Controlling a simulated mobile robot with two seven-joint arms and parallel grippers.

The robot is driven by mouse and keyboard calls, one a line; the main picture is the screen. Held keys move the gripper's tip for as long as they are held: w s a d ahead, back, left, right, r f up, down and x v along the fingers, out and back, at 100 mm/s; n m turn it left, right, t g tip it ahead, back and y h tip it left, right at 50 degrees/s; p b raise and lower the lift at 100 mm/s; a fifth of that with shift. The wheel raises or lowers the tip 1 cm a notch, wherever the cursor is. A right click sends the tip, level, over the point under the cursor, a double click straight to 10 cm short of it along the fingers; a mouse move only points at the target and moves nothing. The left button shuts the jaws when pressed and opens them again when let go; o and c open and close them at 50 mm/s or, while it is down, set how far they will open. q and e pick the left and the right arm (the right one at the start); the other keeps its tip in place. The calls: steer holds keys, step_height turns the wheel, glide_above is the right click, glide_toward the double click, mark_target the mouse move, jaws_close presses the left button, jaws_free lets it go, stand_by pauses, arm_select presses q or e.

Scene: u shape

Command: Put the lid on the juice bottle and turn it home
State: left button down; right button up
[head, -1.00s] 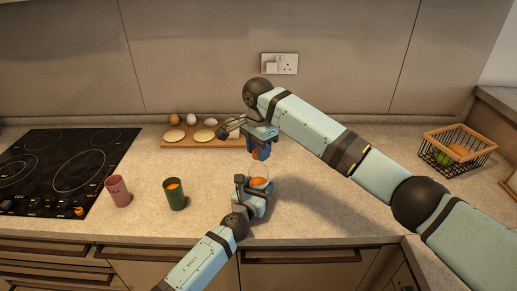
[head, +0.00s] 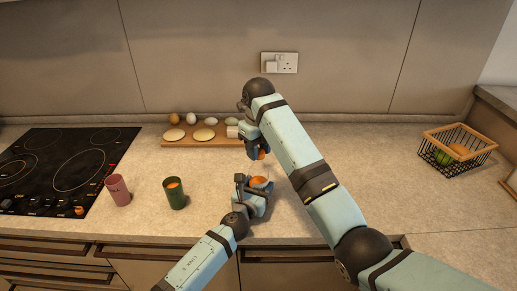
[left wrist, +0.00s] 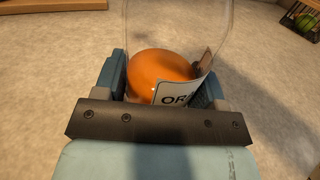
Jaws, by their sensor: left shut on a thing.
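The juice bottle (head: 261,181) is clear with orange juice inside. It stands upright on the counter, and in the left wrist view its clear wall rises above the orange juice (left wrist: 163,70) with a white label (left wrist: 182,98) on the side. My left gripper (head: 256,190) is shut on the bottle, one finger on each side. My right gripper (head: 257,150) is above and slightly behind the bottle, pointing down. It is shut on a small orange piece, seemingly the lid (head: 262,154), held apart from the bottle mouth. The fingers partly hide the lid.
A green cup (head: 175,195) and a pink cup (head: 117,190) stand left of the bottle, near the black hob (head: 60,165). A wooden board (head: 190,142) with eggs is behind. A wire basket (head: 458,150) is far right. Counter right of the bottle is clear.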

steer(key=o, duration=0.4)
steer(key=shift+c, duration=0.5)
steer(key=shift+r, duration=0.1)
steer(key=shift+w+a+r+n, duration=0.15)
steer(key=shift+r+n, duration=0.1)
steer(key=shift+n, duration=0.35)
steer(key=a+r+n+t, duration=0.1)
steer(key=a+r+n, duration=0.15)
steer(key=n, duration=0.95)
steer(key=a+r+n, duration=0.2)
steer(key=r+n, duration=0.2)
steer(key=n, duration=0.8)
steer(key=d+n, duration=0.1)
steer(key=n, duration=0.6)
steer(key=d+n, duration=0.2)
steer(key=n, duration=0.5)
steer(key=d+n+g, duration=0.1)
steer(key=d+n, duration=0.1)
steer(key=n, duration=0.5)
steer(key=shift+s+r, duration=0.2)
steer(key=shift+r, duration=0.05)
